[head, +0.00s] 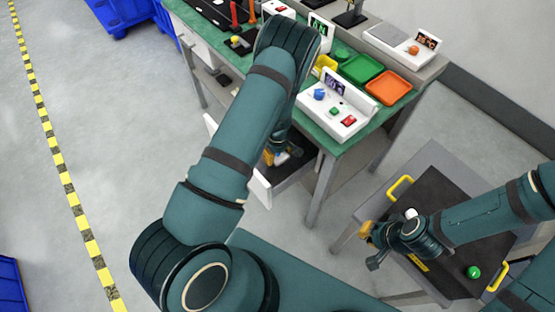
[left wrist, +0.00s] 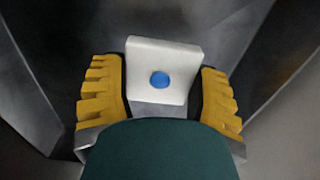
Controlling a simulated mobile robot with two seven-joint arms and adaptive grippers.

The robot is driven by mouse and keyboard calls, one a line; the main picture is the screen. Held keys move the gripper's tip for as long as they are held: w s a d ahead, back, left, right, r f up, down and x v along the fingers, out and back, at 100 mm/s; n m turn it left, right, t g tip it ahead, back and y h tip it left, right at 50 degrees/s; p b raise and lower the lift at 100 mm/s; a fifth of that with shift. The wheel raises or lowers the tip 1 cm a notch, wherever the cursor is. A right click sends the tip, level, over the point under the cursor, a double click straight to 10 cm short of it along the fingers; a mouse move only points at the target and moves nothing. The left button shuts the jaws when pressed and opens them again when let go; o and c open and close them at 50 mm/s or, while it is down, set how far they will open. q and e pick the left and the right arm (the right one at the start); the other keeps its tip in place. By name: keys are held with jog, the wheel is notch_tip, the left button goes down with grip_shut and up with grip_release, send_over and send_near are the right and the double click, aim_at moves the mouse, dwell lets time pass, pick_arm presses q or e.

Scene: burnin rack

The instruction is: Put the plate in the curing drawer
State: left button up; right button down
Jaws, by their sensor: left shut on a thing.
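The plate, a white square piece with a blue round spot, is between the yellow fingers of my left gripper in the left wrist view (left wrist: 162,52). My left gripper (left wrist: 162,95) is shut on it. In the head view my left gripper (head: 276,157) is low under the green bench, at the pulled-out drawer (head: 261,188), partly hidden by my arm. Grey metal walls flank the plate in the wrist view. Whether the plate touches the drawer floor I cannot tell. My right gripper (head: 372,247) seems open and empty beside the grey cart.
The green bench (head: 310,133) carries a white control box (head: 337,110), a green tray (head: 361,68) and an orange tray (head: 388,88). The cart (head: 427,158) has a dark top, yellow handles and a green round thing (head: 473,272).

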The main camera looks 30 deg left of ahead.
aim_at(278, 159)
pick_arm(q)
jog(key=shift+f+b, duration=0.35)
jog(key=shift+f, duration=1.5)
jog(key=shift+f, duration=0.15)
jog(key=o, duration=1.1)
jog(key=shift+r, duration=0.4)
notch_tip(278, 159, up, 12)
jog(key=p, duration=0.2)
jog(key=shift+f+p, duration=0.25)
jog(key=shift+p, duration=0.05)
